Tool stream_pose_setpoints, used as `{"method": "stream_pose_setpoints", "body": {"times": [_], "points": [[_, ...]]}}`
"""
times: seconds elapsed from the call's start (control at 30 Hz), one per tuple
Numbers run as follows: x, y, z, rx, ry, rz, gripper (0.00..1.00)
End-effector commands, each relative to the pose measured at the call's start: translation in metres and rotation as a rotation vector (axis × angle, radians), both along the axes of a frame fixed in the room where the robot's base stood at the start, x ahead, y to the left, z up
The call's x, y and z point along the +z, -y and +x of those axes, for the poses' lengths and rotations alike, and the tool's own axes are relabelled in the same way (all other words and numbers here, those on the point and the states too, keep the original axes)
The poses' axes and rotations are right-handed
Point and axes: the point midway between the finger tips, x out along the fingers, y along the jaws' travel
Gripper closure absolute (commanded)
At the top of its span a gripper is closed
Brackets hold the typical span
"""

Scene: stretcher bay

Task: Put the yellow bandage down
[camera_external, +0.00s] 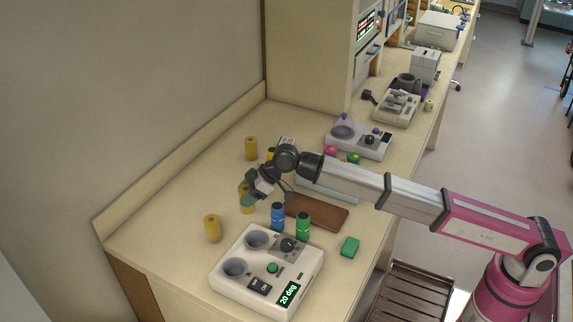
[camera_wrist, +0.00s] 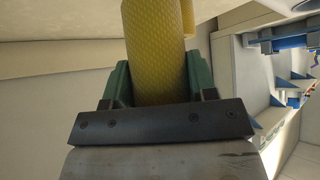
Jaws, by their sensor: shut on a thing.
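My gripper (camera_external: 258,196) is over the left middle of the bench, its fingers pointing down. It is shut on a yellow bandage (camera_external: 244,191), an upright roll partly hidden by the fingers. In the wrist view the textured yellow bandage (camera_wrist: 155,45) fills the space between the two green finger pads of my gripper (camera_wrist: 158,85). I cannot tell whether its lower end touches the bench. Other yellow rolls stand on the bench: one nearer the front left (camera_external: 212,228), one farther back (camera_external: 251,148), and one partly hidden beside my wrist (camera_external: 270,153).
A blue bottle (camera_external: 278,216) and a green bottle (camera_external: 303,226) stand close to the right of my gripper. A brown board (camera_external: 318,212) lies behind them. A white device with cups (camera_external: 255,290) is in front, and a green block (camera_external: 349,247) lies right. The bench's left side is mostly clear.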

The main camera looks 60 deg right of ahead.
Motion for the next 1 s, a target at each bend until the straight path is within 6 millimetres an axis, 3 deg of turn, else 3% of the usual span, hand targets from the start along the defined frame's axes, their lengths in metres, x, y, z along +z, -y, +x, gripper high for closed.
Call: {"method": "stream_pose_setpoints", "body": {"times": [0.1,0.3,0.47,0.57,0.67,0.77,1.0], "points": [[0.012,-0.014,-0.017,0.002,0.0,0.001,0.72],[0.025,-0.028,-0.032,0.001,0.0,0.001,0.72],[0.028,-0.03,-0.035,-0.002,-0.001,0.0,0.72],[0.03,-0.02,-0.032,-0.022,-0.002,-0.001,0.72],[0.032,0.004,-0.021,-0.069,-0.003,-0.003,0.72],[0.037,0.042,-0.008,-0.142,-0.005,-0.005,0.72],[0.05,0.149,0.022,-0.351,-0.008,-0.005,0.72]]}}
